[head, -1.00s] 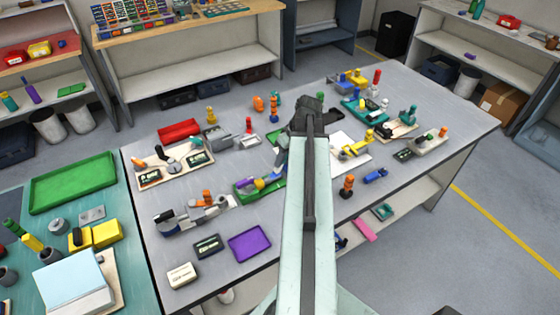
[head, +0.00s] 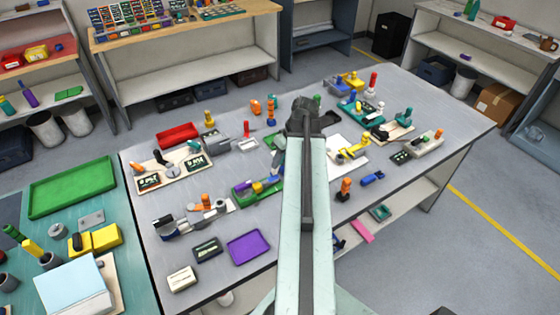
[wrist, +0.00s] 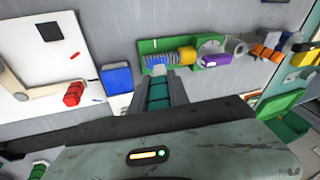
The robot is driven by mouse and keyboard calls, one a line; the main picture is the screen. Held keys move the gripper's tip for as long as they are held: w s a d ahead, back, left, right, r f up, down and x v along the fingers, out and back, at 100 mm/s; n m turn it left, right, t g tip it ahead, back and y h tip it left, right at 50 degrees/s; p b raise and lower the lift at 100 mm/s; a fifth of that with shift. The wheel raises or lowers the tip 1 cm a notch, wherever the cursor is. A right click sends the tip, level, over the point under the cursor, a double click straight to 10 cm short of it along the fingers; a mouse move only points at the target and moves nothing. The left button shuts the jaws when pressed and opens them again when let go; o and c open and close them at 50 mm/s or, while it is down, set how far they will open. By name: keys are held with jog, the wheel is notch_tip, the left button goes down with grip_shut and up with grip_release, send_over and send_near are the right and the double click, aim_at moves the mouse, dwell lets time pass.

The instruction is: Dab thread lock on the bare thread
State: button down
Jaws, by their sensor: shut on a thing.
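In the wrist view a green fixture (wrist: 150,46) carries a ribbed, yellow-brown threaded piece (wrist: 180,56) with a blue part at its left end, a pale round part and a purple block (wrist: 215,61) to the right. My gripper (wrist: 157,78) points at the blue end, and its fingers are shut on a narrow teal thing (wrist: 158,94). I cannot tell whether its tip touches the fixture. In the head view the fixture (head: 243,197) lies left of my arm; my gripper is mostly hidden there.
A blue block (wrist: 117,78) and a white board (wrist: 45,55) with a red piece (wrist: 73,94) lie left in the wrist view. A purple tray (head: 249,246) lies near the bench's front edge. Orange and yellow parts crowd the right of the wrist view.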

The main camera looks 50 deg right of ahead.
notch_tip(320, 180, up, 6)
jog(key=p, duration=0.4)
jog(key=shift+f+p, duration=0.15)
jog(key=shift+p, duration=0.2)
jog(key=shift+f, duration=0.15)
